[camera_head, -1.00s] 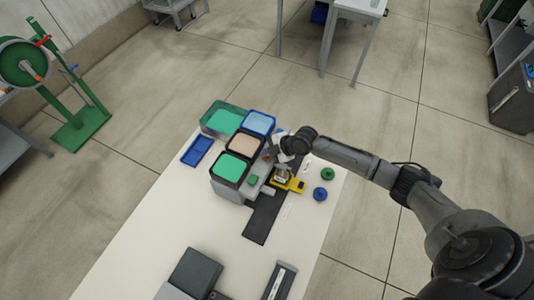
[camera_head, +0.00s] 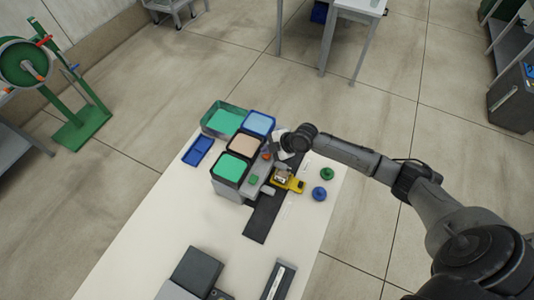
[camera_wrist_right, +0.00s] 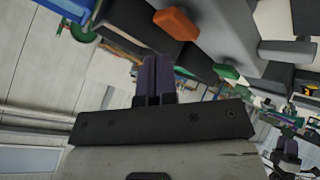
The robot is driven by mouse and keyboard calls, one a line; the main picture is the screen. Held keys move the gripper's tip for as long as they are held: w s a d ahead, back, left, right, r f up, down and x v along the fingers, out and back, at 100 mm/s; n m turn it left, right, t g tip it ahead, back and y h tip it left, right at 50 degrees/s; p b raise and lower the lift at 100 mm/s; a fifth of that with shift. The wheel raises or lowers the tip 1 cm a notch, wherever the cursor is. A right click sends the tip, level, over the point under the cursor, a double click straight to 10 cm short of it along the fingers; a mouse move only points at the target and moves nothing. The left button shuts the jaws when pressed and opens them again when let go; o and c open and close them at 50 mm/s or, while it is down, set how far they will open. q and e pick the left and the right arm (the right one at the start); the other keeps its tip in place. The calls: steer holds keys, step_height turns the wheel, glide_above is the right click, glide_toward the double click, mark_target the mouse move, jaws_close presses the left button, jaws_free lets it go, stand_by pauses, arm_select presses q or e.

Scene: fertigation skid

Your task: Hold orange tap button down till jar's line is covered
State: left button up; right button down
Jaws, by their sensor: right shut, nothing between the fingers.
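The orange tap button (camera_head: 266,156) is on the front of the grey skid in the head view. It also shows large at the top of the right wrist view (camera_wrist_right: 177,24). A small jar (camera_head: 283,174) stands on a yellow base beside the skid; its line and level are too small to make out. My right gripper (camera_head: 279,146) is close to the orange button. In the wrist view its dark fingers (camera_wrist_right: 155,78) are together and empty, with a visible gap to the button. My left gripper is out of view.
A green button (camera_head: 254,179) sits nearer on the same skid. Open bins (camera_head: 231,168) of green, tan and blue contents stand at the left. Green and blue round pieces (camera_head: 320,193) lie at the right. A black strip (camera_head: 262,220) runs along the white table.

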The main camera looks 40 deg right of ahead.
mark_target(267, 156)
steer(key=shift+r+p, duration=1.65)
steer(key=shift+r, duration=0.75)
